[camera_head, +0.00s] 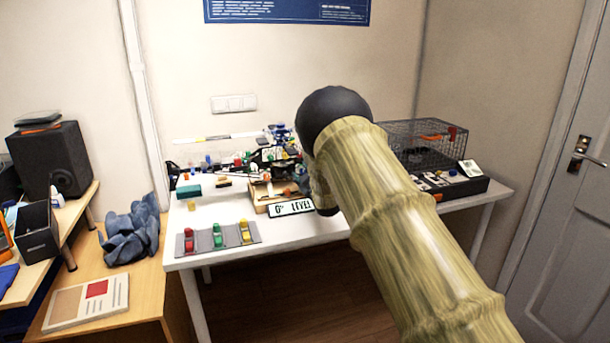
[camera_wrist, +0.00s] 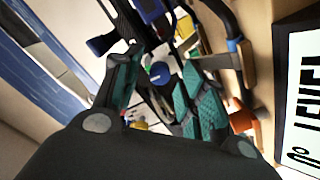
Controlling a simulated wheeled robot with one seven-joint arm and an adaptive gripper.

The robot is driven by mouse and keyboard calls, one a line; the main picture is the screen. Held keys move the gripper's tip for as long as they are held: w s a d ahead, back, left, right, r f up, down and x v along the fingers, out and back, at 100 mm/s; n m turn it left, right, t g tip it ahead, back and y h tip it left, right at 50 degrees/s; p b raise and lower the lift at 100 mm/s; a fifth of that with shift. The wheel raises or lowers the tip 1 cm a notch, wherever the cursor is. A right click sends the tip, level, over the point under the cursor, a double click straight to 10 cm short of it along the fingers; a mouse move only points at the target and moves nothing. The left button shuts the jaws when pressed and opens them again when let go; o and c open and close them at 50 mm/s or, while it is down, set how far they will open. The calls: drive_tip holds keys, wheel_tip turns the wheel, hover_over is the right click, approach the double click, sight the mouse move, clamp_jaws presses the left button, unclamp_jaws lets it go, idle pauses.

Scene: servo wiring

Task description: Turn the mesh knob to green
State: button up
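I cannot tell for sure which part is the mesh knob. A round blue knob-like part (camera_wrist: 160,73) shows between my fingers in the wrist view, on or among dark parts. In the head view, the clutter of small parts (camera_head: 246,160) on the white table is too small to pick out a knob. My gripper (camera_wrist: 160,85) has teal-padded fingers spread apart, with a gap between them. Whether the fingers touch the blue part I cannot tell. In the head view my bamboo-textured arm hides most of the gripper.
A "LEVEL" sign (camera_head: 292,207) lies at the table's front and shows in the wrist view (camera_wrist: 304,100). A grey tray (camera_head: 217,238) holds red, green and yellow pieces.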

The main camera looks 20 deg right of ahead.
drive_tip(key=shift+s, duration=0.15)
drive_tip(key=s, duration=1.1)
drive_tip(key=shift+s+d, duration=0.25)
drive_tip(key=shift+s, duration=0.1)
